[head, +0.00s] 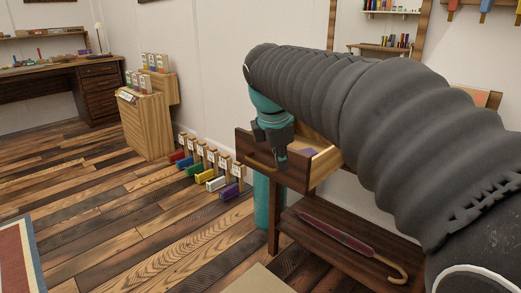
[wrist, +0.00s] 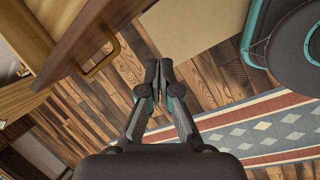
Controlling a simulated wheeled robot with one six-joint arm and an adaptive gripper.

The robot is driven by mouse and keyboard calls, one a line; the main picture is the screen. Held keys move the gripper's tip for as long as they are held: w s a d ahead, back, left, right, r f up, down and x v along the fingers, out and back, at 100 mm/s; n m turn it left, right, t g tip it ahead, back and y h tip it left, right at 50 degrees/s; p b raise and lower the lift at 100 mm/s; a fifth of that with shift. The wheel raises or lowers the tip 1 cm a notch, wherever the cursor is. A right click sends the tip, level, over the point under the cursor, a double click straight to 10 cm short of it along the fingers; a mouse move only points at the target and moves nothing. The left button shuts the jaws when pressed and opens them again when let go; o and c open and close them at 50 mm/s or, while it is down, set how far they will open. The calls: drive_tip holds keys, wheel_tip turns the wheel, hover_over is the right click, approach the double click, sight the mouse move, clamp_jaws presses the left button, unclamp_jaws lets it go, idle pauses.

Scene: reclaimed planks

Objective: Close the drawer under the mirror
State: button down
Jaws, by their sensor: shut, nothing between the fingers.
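The drawer (head: 297,179) under the mirror (head: 379,22) stands pulled out from its table, with its light wooden inside showing. Something purple lies in it, partly hidden by my arm. In the wrist view the brown drawer front (wrist: 118,18) with its brass handle (wrist: 101,57) is at the upper left. My gripper (head: 281,164) is shut and empty, pointing down in front of the drawer front in the head view. In the wrist view my gripper (wrist: 158,64) shows to the right of the handle, apart from it. My arm hides much of the table.
An umbrella (head: 343,233) lies on the table's lower shelf (head: 318,235). A wooden cabinet (head: 146,127) and a desk (head: 45,88) are farther left. The plank floor to the left is clear, with a patterned rug (wrist: 265,127) nearby.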

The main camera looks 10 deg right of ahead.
sight(273, 160)
drive_tip(key=w+a+r+n+h+p, duration=0.1)
drive_tip(key=w+a+r+n+p, duration=0.15)
drive_tip(key=w+n, duration=0.55)
drive_tip(key=shift+m+g, duration=0.3)
drive_tip(key=shift+m, duration=0.2)
drive_tip(key=b+x, duration=0.1)
drive_tip(key=x, duration=0.5)
drive_tip(key=b+x, duration=0.1)
drive_tip(key=x, duration=0.2)
drive_tip(key=shift+w+d+b, duration=0.25)
drive_tip(key=shift+w+b, duration=0.1)
